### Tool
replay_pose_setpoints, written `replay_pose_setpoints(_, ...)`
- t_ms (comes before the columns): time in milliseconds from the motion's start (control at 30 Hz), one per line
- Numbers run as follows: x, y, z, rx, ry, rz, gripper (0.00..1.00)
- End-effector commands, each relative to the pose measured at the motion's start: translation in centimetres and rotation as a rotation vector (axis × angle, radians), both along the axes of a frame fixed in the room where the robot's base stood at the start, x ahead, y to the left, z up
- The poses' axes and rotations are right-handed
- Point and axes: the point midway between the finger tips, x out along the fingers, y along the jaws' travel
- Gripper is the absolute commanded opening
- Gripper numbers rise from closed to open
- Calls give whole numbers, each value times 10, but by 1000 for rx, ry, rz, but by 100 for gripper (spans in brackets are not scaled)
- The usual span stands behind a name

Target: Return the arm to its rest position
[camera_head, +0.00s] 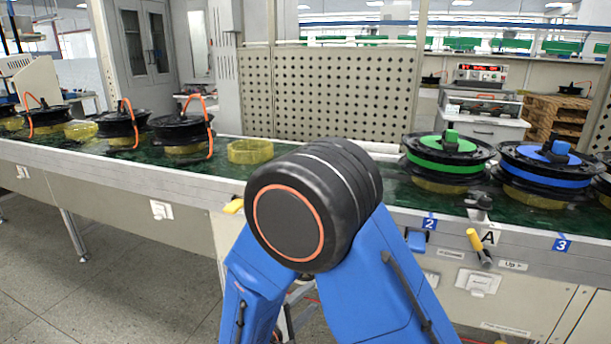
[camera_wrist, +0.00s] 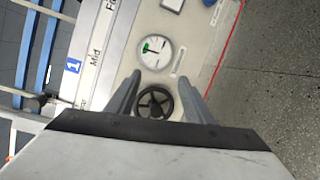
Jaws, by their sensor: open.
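My gripper (camera_wrist: 159,82) shows in the wrist view with its two grey fingers apart. A black handwheel (camera_wrist: 154,103) appears between the fingers, on a light panel (camera_wrist: 122,62). I cannot tell how far it is from the fingers; no contact is visible. A round white gauge with a green mark (camera_wrist: 155,51) is just beyond the fingertips. In the head view my blue arm is bent, with its black joint raised in front of the conveyor line. My gripper is hidden in that view.
The conveyor (camera_head: 215,158) runs across the head view. It carries black hubs (camera_head: 181,128), an empty yellow ring (camera_head: 250,151), a green-banded hub (camera_head: 447,152) and a blue-banded hub (camera_head: 550,170). A yellow-handled lever (camera_head: 478,245) sticks out at front right. Grey floor (camera_head: 110,270) is open at left.

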Motion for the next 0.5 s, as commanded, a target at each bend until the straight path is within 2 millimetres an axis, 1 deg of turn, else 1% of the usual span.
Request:
replay_pose_setpoints(33, 2, -20, 12, 21, 13, -54, 48)
replay_pose_setpoints(200, -4, -83, 38, 89, 83, -219, 48)
replay_pose_setpoints(267, -9, -104, 46, 117, 107, -276, 48)
replay_pose_setpoints(300, -12, -117, 51, 139, 124, -311, 48)
replay_pose_setpoints(367, -18, -136, 58, 172, 148, -363, 48)
replay_pose_setpoints(500, -36, -177, 72, 256, 205, -473, 48)
